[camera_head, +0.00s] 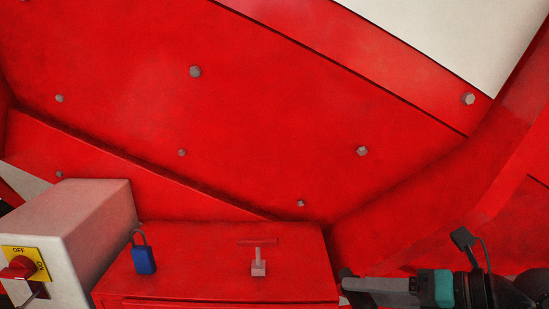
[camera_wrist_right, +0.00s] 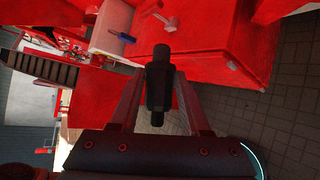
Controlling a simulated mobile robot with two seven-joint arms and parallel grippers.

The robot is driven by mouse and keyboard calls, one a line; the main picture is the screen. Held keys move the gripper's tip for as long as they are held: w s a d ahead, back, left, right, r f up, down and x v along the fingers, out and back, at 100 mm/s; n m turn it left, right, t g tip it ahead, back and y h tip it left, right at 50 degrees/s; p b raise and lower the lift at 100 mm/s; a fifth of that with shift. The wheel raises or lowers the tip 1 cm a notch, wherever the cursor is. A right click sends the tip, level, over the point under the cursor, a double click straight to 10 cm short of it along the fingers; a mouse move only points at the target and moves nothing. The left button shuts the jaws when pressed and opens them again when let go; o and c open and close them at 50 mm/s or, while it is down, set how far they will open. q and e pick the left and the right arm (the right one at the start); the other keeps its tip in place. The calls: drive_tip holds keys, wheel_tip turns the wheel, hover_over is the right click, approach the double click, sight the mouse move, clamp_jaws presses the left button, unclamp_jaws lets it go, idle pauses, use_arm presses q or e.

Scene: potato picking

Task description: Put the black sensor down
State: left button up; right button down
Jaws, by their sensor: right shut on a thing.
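The black sensor (camera_wrist_right: 160,85) is a short dark cylinder with a wider middle, seen in the right wrist view. My right gripper (camera_wrist_right: 157,92) is shut on its middle, with a finger on each side and both ends sticking out. In the head view my right gripper (camera_head: 352,285) is at the bottom right, just right of the red cabinet. A small dark end of the sensor (camera_head: 347,272) shows at its fingertips; the rest is hidden there. My left gripper is in neither view.
The red cabinet top (camera_head: 200,262) holds a blue padlock (camera_head: 144,259) and a small grey T-shaped latch (camera_head: 258,262), with bare room around them. A grey switch box (camera_head: 85,225) with a red and yellow switch (camera_head: 25,265) stands at left. A large red panel (camera_head: 260,110) rises behind.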

drive_tip(key=shift+s+d+f, duration=0.35)
drive_tip(key=shift+s+f, duration=0.05)
drive_tip(key=shift+f, duration=0.25)
drive_tip(key=shift+s+d+f, duration=0.3)
drive_tip(key=shift+s+f, duration=0.1)
drive_tip(key=shift+f, duration=0.25)
drive_tip(key=shift+f, duration=0.1)
idle(0.4)
